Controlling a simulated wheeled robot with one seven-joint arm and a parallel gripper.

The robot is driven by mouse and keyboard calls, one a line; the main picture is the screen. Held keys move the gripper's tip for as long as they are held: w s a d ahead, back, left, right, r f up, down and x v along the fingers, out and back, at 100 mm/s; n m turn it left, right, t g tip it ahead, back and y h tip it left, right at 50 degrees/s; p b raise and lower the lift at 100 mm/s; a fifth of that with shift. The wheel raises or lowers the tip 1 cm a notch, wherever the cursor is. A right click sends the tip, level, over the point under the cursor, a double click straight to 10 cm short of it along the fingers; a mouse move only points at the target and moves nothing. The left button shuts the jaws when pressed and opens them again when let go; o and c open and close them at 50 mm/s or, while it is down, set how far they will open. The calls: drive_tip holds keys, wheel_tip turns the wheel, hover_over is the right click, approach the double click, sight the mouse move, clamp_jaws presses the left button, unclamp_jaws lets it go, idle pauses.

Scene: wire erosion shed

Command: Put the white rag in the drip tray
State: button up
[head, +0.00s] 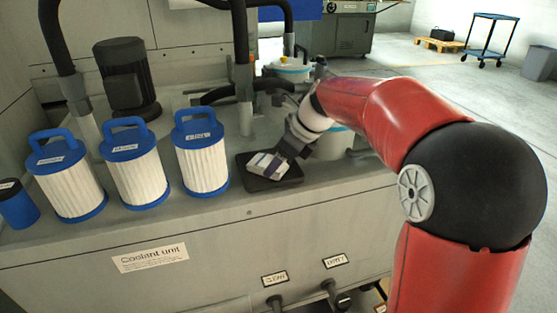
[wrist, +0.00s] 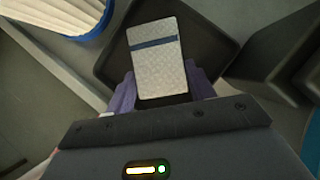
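The white rag (head: 267,164) is a folded pale block with a blue stripe. It lies over the shallow black drip tray (head: 287,181) on top of the coolant unit. In the wrist view the rag (wrist: 158,66) overlaps the dark tray (wrist: 208,42), inside its outline; whether it rests on the tray floor is unclear. My gripper (head: 286,151) reaches down to the rag from the upper right. In the wrist view my purple-grey fingers (wrist: 162,83) stand close along both sides of the rag's near end. I cannot tell whether they press on it.
Several white pleated filters with blue caps (head: 203,165) stand left of the tray. A black motor (head: 127,78) is behind them, and a blue-black can (head: 16,204) is at far left. The front ledge is clear.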

drive_tip(key=o, duration=0.5)
drive_tip(key=shift+c, duration=0.2)
drive_tip(key=p+v, duration=0.2)
drive_tip(key=v, duration=1)
drive_tip(key=s+d+f+n+t+h, duration=0.1)
drive_tip(key=s+d+f+n+h, duration=0.1)
drive_tip(key=s+n, duration=0.5)
drive_tip(key=s+d+f+n+t+h, duration=0.1)
drive_tip(key=s+d+f+n+h, duration=0.1)
drive_tip(key=s+f+n, duration=0.3)
drive_tip(key=s+d+f+n+t+h, duration=0.1)
drive_tip(key=s+d+f+n, duration=0.2)
drive_tip(key=s+n, duration=0.8)
drive_tip(key=shift+s+d+f+h, duration=0.2)
drive_tip(key=shift+s+d+h, duration=0.3)
drive_tip(key=shift+s, duration=0.65)
